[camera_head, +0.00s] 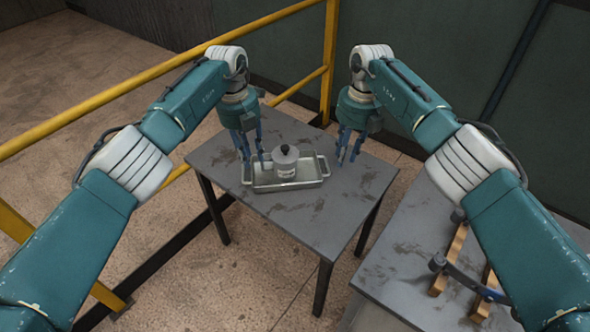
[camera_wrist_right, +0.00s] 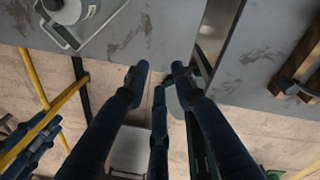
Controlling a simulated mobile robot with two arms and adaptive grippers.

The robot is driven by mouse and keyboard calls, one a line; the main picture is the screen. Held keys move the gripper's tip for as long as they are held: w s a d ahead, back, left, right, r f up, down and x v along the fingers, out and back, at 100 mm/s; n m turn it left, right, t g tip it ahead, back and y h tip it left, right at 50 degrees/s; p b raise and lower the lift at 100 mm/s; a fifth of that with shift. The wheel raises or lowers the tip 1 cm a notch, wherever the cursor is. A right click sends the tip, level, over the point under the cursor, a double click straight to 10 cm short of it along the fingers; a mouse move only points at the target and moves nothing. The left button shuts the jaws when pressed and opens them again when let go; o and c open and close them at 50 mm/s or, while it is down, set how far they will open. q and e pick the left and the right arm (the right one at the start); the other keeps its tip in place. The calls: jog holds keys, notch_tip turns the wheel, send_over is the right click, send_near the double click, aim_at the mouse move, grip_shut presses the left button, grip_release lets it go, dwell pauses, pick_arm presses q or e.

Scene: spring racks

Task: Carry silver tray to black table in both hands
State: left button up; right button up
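The silver tray (camera_head: 300,185) is shallow and rectangular, with a handle at each end. It sits on a dark grey table (camera_head: 305,212) and carries a grey canister (camera_head: 286,165) with a black knob. My left gripper (camera_head: 252,157) points down by the tray's left end, its fingers apart; I cannot tell if they touch the tray. My right gripper (camera_head: 348,153) hangs to the right of the tray, apart from it, with its fingers spread and empty. The right wrist view shows these open fingers (camera_wrist_right: 158,75) and part of the tray (camera_wrist_right: 62,40) at upper left.
Another dark grey table (camera_head: 400,270) stands at the right, with a wooden rack (camera_head: 450,260) on it. A floor gap separates the tables. A yellow railing (camera_head: 150,78) runs behind and left of the tray's table. A dark green wall stands behind.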

notch_tip(320, 180, up, 12)
jog(key=w, duration=0.1)
jog(key=shift+d, duration=0.25)
jog(key=shift+w+f, duration=0.1)
jog(key=shift+f, duration=0.05)
dwell(0.3)
jog(key=shift+s, duration=0.2)
